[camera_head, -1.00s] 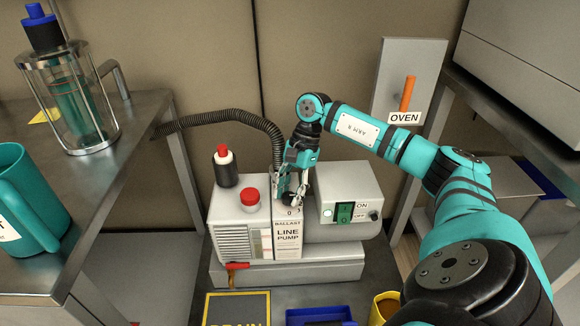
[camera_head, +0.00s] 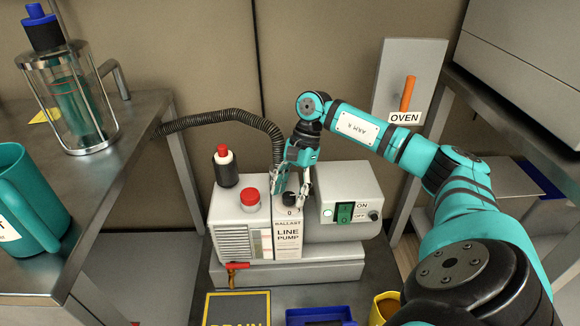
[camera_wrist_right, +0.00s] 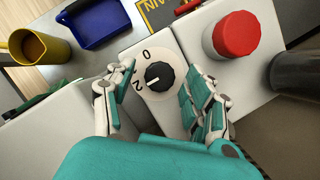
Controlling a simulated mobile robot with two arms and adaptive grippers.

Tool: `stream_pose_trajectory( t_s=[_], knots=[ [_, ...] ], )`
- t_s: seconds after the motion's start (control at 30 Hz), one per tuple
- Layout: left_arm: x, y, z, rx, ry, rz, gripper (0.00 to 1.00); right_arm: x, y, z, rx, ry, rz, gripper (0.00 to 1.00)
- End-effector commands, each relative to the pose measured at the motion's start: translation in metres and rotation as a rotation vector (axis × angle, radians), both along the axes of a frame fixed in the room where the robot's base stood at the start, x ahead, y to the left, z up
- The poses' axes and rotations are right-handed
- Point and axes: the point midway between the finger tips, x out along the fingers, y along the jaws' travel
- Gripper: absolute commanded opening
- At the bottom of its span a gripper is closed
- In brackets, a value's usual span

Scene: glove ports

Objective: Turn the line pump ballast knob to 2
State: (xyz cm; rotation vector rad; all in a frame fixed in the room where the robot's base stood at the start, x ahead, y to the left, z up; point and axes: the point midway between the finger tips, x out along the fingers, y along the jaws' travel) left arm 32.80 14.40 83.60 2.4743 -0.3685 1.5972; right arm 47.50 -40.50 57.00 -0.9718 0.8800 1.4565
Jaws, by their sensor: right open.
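The ballast knob (camera_head: 289,199) is a round black knob on top of the white line pump (camera_head: 288,238). In the right wrist view the knob (camera_wrist_right: 160,76) sits on a white dial marked 0, 1 and 2. Its white mark points to the lower left, toward the 2. My right gripper (camera_head: 291,190) is above the pump, open, with one finger on each side of the knob. The right wrist view shows a gap between the knob and each finger of the gripper (camera_wrist_right: 160,92). My left gripper is not in view.
A red-capped port (camera_head: 250,198) and a red-topped black bottle (camera_head: 225,167) stand left of the knob. A switch box (camera_head: 350,190) with a green switch is close on the right. A black ribbed hose (camera_head: 225,115) arches behind. A blue tray (camera_head: 318,314) lies in front.

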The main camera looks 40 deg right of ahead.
Motion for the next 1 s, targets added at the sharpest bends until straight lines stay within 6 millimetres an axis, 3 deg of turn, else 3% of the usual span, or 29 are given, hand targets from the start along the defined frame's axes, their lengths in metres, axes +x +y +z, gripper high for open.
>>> stream_pose_trajectory(
  t_s=[0.53,0.7,1.0],
  knots=[
    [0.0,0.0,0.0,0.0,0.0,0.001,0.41,0.005,-0.038,0.094,0.001,-0.006,-0.002,0.54],
    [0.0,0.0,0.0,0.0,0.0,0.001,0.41,0.005,-0.044,0.106,0.0,-0.004,-0.002,0.54],
    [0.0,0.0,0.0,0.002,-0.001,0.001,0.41,0.005,-0.045,0.108,0.0,-0.002,-0.001,0.54]
  ],
)
